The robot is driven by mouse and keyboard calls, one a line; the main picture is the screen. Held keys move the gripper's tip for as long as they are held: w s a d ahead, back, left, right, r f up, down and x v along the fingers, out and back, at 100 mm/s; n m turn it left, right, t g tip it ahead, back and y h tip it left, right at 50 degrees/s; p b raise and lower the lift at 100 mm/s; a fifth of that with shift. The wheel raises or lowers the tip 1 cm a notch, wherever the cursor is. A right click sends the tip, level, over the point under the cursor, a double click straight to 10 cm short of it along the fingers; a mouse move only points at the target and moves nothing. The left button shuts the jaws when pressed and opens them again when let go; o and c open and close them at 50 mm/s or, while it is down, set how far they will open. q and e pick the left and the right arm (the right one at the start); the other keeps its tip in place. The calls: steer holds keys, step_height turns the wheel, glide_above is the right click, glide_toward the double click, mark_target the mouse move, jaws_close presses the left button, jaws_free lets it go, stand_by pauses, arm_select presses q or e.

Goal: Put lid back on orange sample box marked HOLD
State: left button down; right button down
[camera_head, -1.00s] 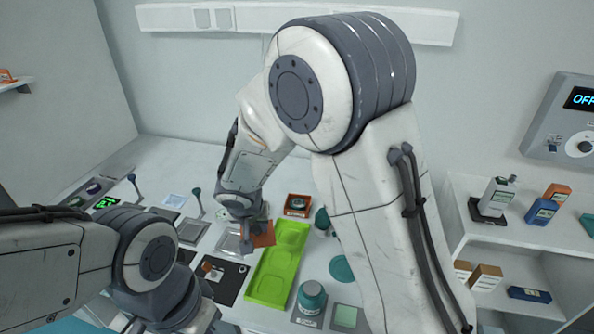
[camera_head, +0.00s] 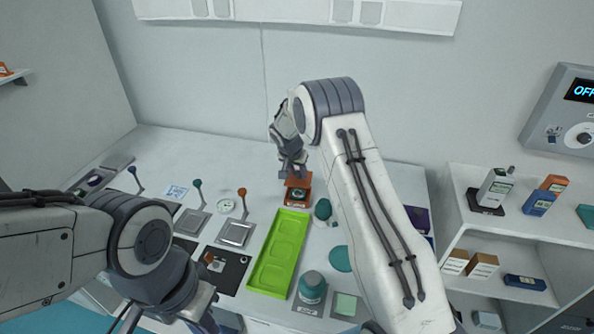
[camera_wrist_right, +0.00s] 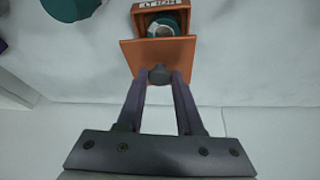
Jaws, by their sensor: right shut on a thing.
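The orange sample box (camera_head: 296,198) stands on the table behind the green tray's far end, with a round dark item inside. My right gripper (camera_head: 294,170) is shut on the knob of the square orange lid (camera_head: 297,181). In the right wrist view the gripper (camera_wrist_right: 159,76) holds the lid (camera_wrist_right: 155,52) so that it overlaps part of the box opening, with the inside still showing. My left gripper (camera_head: 206,322) is low at the left, its fingers unclear.
The green tray (camera_head: 262,283) lies in front of the box. A dark teal rounded object (camera_head: 323,209) stands close to the box's right. Stands with knobbed levers (camera_head: 241,203) are to the left. The table behind the box is clear.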

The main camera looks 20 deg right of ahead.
mark_target(297, 180)
step_height(297, 180, down, 4)
steer(key=shift+f+b, duration=0.2)
steer(key=shift+b, duration=0.9)
steer(key=shift+f+b, duration=0.55)
steer(key=shift+b, duration=0.05)
steer(key=shift+f, duration=0.1)
steer(key=shift+s+a+f+b, duration=0.1)
steer(key=shift+f+b, duration=0.1)
steer(key=shift+b, duration=1.5)
stand_by(1.0)
stand_by(0.4)
steer(key=shift+c, duration=2.3)
jaws_free()
steer(key=o, duration=0.5)
steer(key=shift+c, duration=0.2)
